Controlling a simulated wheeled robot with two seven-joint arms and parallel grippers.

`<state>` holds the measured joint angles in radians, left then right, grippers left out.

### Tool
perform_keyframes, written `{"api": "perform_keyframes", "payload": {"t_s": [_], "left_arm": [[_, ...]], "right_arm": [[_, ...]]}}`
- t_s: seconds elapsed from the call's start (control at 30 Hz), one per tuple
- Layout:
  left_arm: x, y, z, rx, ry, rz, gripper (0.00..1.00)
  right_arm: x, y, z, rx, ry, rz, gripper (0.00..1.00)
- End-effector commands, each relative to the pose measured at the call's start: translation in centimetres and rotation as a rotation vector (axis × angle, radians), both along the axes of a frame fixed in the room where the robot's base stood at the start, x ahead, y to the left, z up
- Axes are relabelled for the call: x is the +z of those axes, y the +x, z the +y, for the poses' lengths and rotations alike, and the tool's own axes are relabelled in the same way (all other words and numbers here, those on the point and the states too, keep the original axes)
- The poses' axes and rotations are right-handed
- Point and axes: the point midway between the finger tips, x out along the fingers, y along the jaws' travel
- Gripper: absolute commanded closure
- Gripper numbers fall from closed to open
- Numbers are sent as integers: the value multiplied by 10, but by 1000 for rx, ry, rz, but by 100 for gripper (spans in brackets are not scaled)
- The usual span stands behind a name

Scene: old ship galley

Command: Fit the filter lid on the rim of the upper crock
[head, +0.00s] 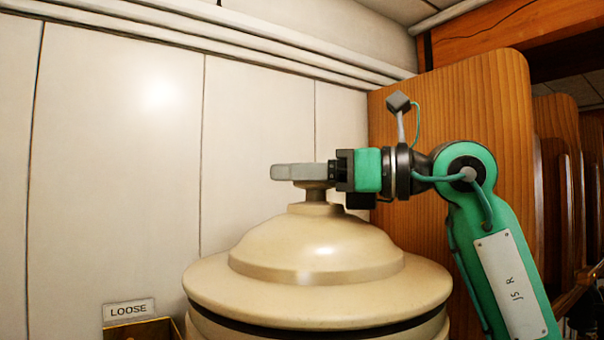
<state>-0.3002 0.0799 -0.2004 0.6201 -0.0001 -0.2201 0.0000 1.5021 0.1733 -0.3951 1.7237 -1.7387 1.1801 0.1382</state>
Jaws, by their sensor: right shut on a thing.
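The filter lid (316,258) is a cream, domed disc with a wide brim and a small knob on top. My right gripper (300,173) comes in from the right and is shut on the lid's knob. The lid looks about level above the upper crock (320,336), whose cream top just shows at the bottom edge. A dark band runs between brim and crock; I cannot tell whether it is a gap, a shadow or a seal. The crock's rim is hidden under the brim. My left gripper is not in view.
A wooden box (152,329) with a "LOOSE" label (129,310) is at the lower left. A pale panelled wall (110,150) stands behind. A wooden partition (480,120) rises behind my right arm. Open space shows left of the lid.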

Motion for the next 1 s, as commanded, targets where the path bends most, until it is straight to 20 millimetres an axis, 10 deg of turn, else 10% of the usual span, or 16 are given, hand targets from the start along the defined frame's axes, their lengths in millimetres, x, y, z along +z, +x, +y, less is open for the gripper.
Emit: {"api": "perform_keyframes", "payload": {"t_s": [0.77, 0.8, 1.0], "left_arm": [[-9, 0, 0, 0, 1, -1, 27], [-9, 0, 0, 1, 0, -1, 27], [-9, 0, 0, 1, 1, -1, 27]], "right_arm": [[-9, -1, 0, 1, 3, -2, 100], [-9, -1, 0, 1, 2, -1, 47], [-9, 0, 0, 0, 1, -1, 23]]}}
